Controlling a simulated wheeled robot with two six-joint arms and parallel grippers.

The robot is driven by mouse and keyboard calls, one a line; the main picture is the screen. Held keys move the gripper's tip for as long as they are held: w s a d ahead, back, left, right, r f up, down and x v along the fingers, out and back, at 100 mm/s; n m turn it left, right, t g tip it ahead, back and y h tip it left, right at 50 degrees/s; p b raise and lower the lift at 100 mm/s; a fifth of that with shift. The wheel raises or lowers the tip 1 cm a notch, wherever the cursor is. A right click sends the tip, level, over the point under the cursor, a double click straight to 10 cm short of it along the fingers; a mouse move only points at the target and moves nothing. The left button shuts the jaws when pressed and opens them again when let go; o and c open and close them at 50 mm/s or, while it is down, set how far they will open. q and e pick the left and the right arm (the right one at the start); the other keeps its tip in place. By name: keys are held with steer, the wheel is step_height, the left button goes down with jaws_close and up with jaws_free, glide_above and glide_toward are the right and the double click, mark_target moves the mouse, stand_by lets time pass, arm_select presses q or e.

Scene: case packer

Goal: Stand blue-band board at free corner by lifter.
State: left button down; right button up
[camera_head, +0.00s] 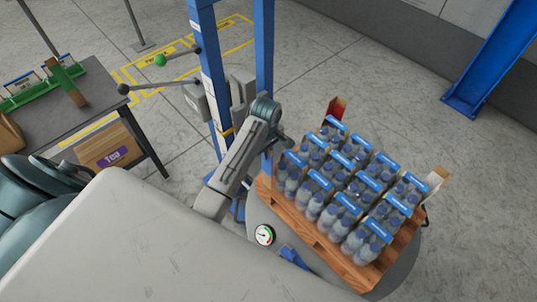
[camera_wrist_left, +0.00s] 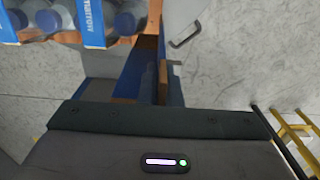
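The blue-band board (camera_wrist_left: 133,73) shows in the left wrist view as a blue face with a brown end, beside the pallet's edge. My left gripper (camera_head: 272,122) is above the pallet's left corner, close to the lifter's blue posts (camera_head: 208,60). It appears shut on the board; its fingertips are largely hidden. I cannot tell whether the board's foot touches the pallet. The wooden pallet (camera_head: 330,247) carries several bottle packs (camera_head: 345,185) with blue labels. A red-band board (camera_head: 337,107) stands at its back corner and a pale-band board (camera_head: 437,183) at its right corner. My right gripper is not in view.
A round gauge (camera_head: 264,235) is in front of the pallet. Floor is clear beyond the pallet.

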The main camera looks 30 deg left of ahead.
arm_select(q)
steer(key=shift+w+d, duration=0.3)
steer(key=shift+w, duration=0.1)
step_height(320, 180, down, 3)
steer(key=shift+r+p, duration=0.2)
steer(key=shift+p, duration=0.75)
steer(key=shift+s+a+f, duration=0.1)
steer(key=shift+f, duration=0.4)
steer(key=c, duration=1.6)
jaws_free()
